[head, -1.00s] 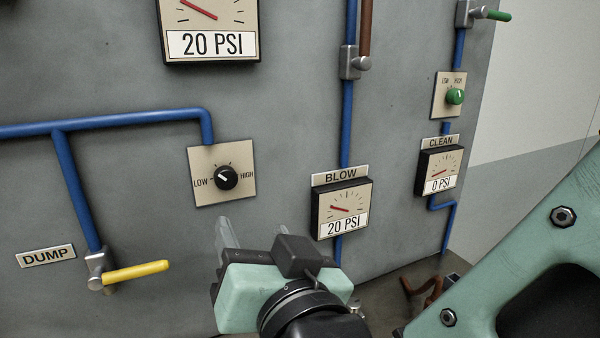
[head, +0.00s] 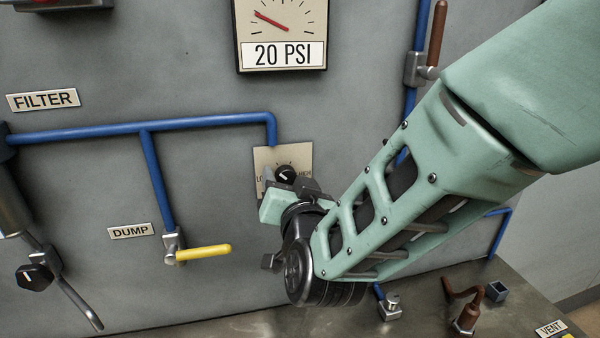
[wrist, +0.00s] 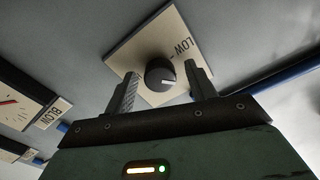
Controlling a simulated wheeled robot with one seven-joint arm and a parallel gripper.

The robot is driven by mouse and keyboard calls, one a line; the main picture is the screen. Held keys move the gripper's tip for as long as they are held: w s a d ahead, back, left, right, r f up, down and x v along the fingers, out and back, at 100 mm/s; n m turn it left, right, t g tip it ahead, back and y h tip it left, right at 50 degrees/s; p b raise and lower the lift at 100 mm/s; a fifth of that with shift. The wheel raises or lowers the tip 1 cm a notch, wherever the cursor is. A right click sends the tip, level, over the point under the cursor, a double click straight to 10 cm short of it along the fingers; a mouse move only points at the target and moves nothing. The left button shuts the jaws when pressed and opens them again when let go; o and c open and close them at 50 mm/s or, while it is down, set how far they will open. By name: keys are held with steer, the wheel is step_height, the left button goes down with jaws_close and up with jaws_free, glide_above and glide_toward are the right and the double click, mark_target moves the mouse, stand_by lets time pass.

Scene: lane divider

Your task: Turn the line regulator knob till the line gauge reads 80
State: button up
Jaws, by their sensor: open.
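The regulator knob (head: 285,175) is black with a white pointer, on a beige LOW–HIGH plate (head: 262,160) fixed to the grey panel. In the wrist view the knob (wrist: 160,74) shows between the two fingers of my open gripper (wrist: 166,88). I cannot tell whether the fingers touch it. In the head view my gripper (head: 280,182) overlaps the plate and hides part of its lettering. The large gauge (head: 281,30) above reads 20 PSI, its red needle toward the upper left; its name is out of frame.
The yellow DUMP valve handle (head: 203,253) is left of and below the knob. A blue pipe (head: 150,127) runs to the plate's top. A black knob (head: 34,277) is at far left. The BLOW gauge (wrist: 20,108) shows left in the wrist view. Brown fittings (head: 466,305) stand lower right.

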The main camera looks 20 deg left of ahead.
steer(key=shift+w, duration=0.1)
steer(key=c, duration=1)
steer(key=shift+f+m+b, duration=0.15)
steer(key=shift+m+b, duration=0.15)
steer(key=shift+b, duration=0.35)
